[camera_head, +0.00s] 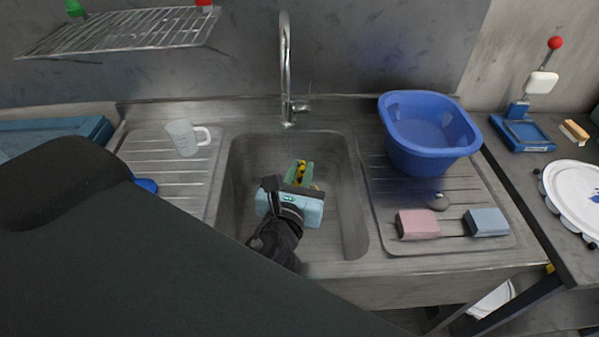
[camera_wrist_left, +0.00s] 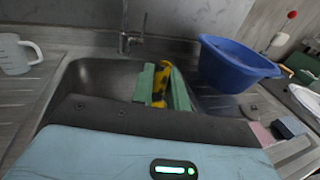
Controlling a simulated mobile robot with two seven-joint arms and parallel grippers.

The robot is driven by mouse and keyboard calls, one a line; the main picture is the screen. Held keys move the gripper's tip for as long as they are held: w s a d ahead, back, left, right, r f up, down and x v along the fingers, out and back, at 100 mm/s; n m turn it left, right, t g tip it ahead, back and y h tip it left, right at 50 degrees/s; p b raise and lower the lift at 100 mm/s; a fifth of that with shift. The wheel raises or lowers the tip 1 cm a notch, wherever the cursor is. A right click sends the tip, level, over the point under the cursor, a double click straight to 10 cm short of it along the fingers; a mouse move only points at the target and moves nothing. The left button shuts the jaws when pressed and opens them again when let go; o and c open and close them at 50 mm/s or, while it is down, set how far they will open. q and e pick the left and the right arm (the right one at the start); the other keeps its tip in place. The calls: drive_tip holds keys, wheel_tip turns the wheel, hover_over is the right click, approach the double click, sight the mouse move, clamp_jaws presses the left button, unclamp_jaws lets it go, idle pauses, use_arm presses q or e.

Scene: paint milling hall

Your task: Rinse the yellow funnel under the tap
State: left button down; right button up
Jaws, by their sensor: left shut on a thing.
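My left gripper (camera_head: 300,174) reaches into the sink basin (camera_head: 341,215) with its green fingers pointing toward the tap side. It is shut on the yellow funnel (camera_head: 301,168), of which only small yellow parts show between and beside the fingers. In the left wrist view the yellow funnel (camera_wrist_left: 160,82) shows between the green fingers (camera_wrist_left: 159,90), with the rest hidden. The chrome tap (camera_head: 286,70) stands behind the basin, its spout arching above it. The funnel is lower than the spout in the head view. I see no clear water stream. My right gripper is not in view.
A clear jug (camera_head: 183,138) stands on the left drainboard. A wire rack (camera_head: 125,30) hangs upper left.

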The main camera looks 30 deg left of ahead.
use_arm(q)
drive_tip(key=shift+w, duration=0.15)
drive_tip(key=w+a+f, duration=0.2)
drive_tip(key=w+a, duration=0.6)
drive_tip(key=w, duration=0.3)
drive_tip(key=shift+a+f, duration=0.2)
drive_tip(key=shift+f, duration=0.2)
idle(0.4)
idle(0.6)
drive_tip(key=shift+w+d, duration=0.3)
drive_tip(key=shift+d, duration=0.2)
drive_tip(key=shift+s+a, duration=0.15)
drive_tip(key=shift+a, duration=0.05)
drive_tip(key=shift+s+a, duration=0.2)
drive_tip(key=shift+a, duration=0.1)
drive_tip(key=shift+w+d, duration=0.1)
drive_tip(key=shift+d, duration=0.05)
idle(0.5)
drive_tip(key=shift+w+d, duration=0.25)
drive_tip(key=shift+d, duration=0.1)
